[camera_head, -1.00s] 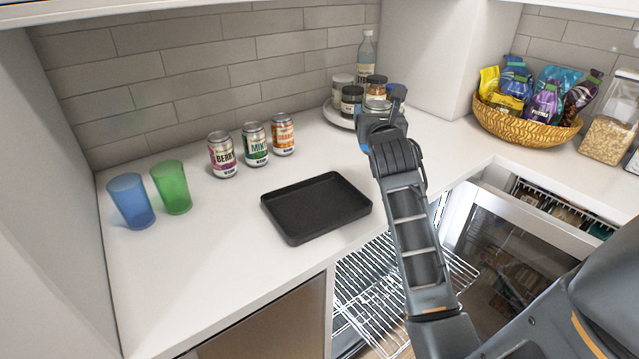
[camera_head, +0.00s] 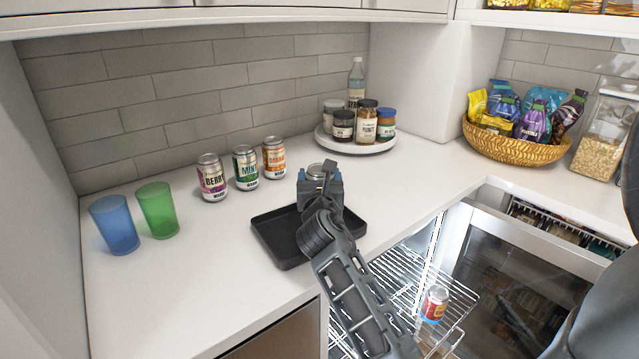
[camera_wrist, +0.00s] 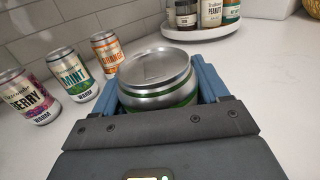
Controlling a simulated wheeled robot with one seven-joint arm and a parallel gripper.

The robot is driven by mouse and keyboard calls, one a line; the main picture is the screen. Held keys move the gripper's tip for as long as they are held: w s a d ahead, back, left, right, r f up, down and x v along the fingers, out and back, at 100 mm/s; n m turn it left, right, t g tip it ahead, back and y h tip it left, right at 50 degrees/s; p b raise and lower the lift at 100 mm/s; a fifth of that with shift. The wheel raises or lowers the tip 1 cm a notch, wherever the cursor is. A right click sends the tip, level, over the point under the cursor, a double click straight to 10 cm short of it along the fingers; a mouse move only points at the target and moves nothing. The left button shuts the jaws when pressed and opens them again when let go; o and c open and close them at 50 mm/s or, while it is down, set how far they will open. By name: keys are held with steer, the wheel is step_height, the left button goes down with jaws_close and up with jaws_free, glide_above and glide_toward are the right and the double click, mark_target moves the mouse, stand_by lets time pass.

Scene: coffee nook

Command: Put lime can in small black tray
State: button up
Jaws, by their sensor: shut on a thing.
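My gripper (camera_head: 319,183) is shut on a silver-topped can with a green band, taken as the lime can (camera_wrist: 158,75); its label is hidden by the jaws. In the head view the lid of the lime can (camera_head: 317,170) shows just beyond my gripper. The can looks upright in the wrist view, between the blue fingers (camera_wrist: 208,80). The small black tray (camera_head: 275,235) lies on the white counter, partly hidden behind my arm. My gripper appears over the tray's back part; its height above it is hard to tell. The tray is not visible in the wrist view.
Berry (camera_head: 212,178), mint (camera_head: 245,168) and orange (camera_head: 274,158) cans stand along the back wall. Blue (camera_head: 115,226) and green (camera_head: 158,210) cups stand at left. A round tray (camera_head: 378,146) holds jars. Another can (camera_head: 434,304) stands on the pulled-out wire rack (camera_head: 395,275).

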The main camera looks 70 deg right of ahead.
steer(key=shift+f, duration=0.3)
steer(key=shift+f, duration=0.1)
steer(key=o, duration=1.4)
steer(key=shift+c, duration=0.2)
steer(key=shift+s+a, duration=0.15)
steer(key=shift+a, duration=0.2)
steer(key=b+v, duration=0.1)
steer(key=v, duration=1)
steer(key=shift+s+a+b, duration=0.1)
steer(key=shift+b, duration=0.3)
